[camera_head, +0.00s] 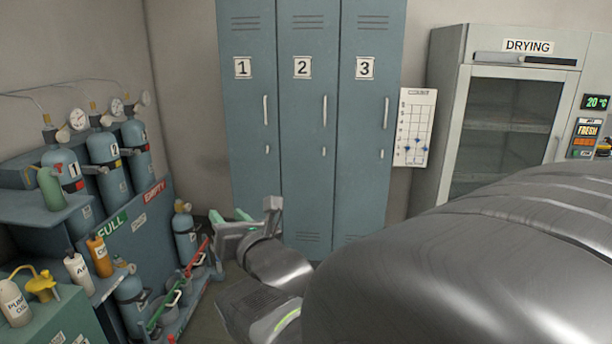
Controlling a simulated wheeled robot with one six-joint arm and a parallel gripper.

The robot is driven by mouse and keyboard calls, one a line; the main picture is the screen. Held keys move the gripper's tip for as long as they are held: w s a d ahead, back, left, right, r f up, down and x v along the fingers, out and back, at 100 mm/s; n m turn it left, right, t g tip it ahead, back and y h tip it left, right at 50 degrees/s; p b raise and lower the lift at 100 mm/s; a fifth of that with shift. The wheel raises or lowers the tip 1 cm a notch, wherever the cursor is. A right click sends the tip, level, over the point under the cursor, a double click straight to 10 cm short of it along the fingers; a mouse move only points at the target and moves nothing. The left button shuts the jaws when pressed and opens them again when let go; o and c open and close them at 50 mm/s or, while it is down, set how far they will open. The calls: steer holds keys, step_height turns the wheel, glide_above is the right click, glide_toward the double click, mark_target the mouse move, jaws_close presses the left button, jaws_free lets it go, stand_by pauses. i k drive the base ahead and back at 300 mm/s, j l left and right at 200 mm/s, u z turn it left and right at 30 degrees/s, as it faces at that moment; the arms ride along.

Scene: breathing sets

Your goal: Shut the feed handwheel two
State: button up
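Blue-grey cylinder two (109,163) stands in the rack at the left, between cylinder one (62,166) and a third cylinder (136,150). A small brass-coloured valve top (94,108) sits on cylinder two, with a round gauge (117,107) beside it. The handwheel is too small to make out clearly, and its setting cannot be told.
A shelf with bottles (78,273) and a FULL/EMPTY panel (130,222) stand before the rack. More cylinders (186,235) stand low beside it. Numbered lockers (302,120) and a drying cabinet (510,130) line the back. My arm covers the lower right.

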mark_target(106, 121)
steer(key=i+u, duration=0.1)
steer(key=i, duration=0.45)
steer(key=i+l+u, duration=0.1)
steer(key=i, duration=0.45)
steer(key=i+l+u, duration=0.15)
steer(key=i, duration=0.45)
steer(key=i+j+u, duration=0.2)
steer(key=i+u, duration=0.3)
steer(key=i, duration=0.15)
steer(key=i+u, duration=0.45)
steer(key=i, duration=0.2)
steer(key=i+l+u, duration=0.25)
steer(key=i+u, duration=0.25)
steer(key=i+j+z, duration=0.2)
steer(key=i, duration=0.45)
